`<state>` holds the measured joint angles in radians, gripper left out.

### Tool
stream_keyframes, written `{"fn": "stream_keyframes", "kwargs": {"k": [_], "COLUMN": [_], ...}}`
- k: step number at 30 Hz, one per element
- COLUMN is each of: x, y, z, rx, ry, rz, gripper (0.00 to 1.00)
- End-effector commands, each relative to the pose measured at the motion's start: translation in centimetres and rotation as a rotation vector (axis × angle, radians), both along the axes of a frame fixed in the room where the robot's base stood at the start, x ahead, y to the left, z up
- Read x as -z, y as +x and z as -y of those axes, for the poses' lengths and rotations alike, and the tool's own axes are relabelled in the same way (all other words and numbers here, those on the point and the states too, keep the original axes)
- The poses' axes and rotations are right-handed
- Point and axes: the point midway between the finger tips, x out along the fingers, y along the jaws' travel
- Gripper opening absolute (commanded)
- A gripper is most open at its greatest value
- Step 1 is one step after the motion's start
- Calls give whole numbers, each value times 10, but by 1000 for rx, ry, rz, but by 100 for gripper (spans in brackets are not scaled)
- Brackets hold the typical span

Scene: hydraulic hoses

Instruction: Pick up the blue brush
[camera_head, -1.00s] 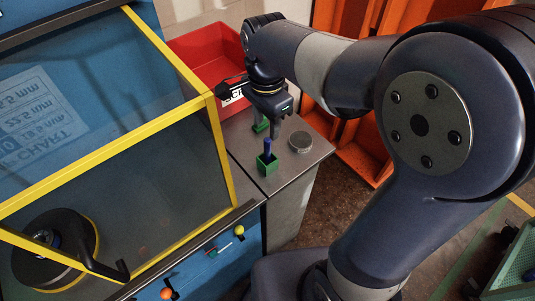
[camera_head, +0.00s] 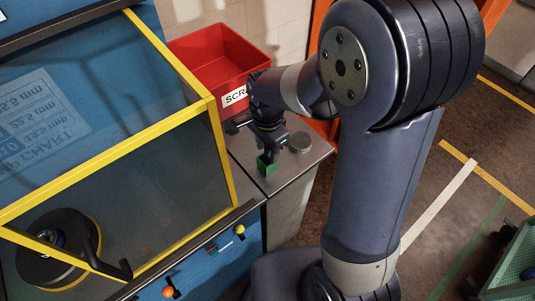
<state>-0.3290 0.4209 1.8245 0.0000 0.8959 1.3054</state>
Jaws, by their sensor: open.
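The green holder (camera_head: 265,167) stands on the grey bench top near its left side. The blue brush stood upright in this holder in the earlier view; now my gripper hides nearly all of it. My gripper (camera_head: 269,152) is open and points down, directly over the holder, with its fingers at the brush's place. I cannot tell whether the fingers touch the brush.
A round metal disc (camera_head: 299,141) lies on the bench right of my gripper. A red scrap bin (camera_head: 215,60) stands behind. A yellow-framed clear guard (camera_head: 222,150) is close on the left. Open floor lies right of the bench.

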Motion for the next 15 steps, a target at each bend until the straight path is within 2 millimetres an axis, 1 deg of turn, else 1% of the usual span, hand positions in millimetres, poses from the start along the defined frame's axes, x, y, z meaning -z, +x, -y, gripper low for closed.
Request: {"fn": "stream_keyframes", "kwargs": {"k": [3, 15], "x": [0, 0], "y": [0, 0], "z": [0, 0], "rx": [0, 0], "ry": [0, 0], "rz": [0, 0], "gripper": [43, 10]}}
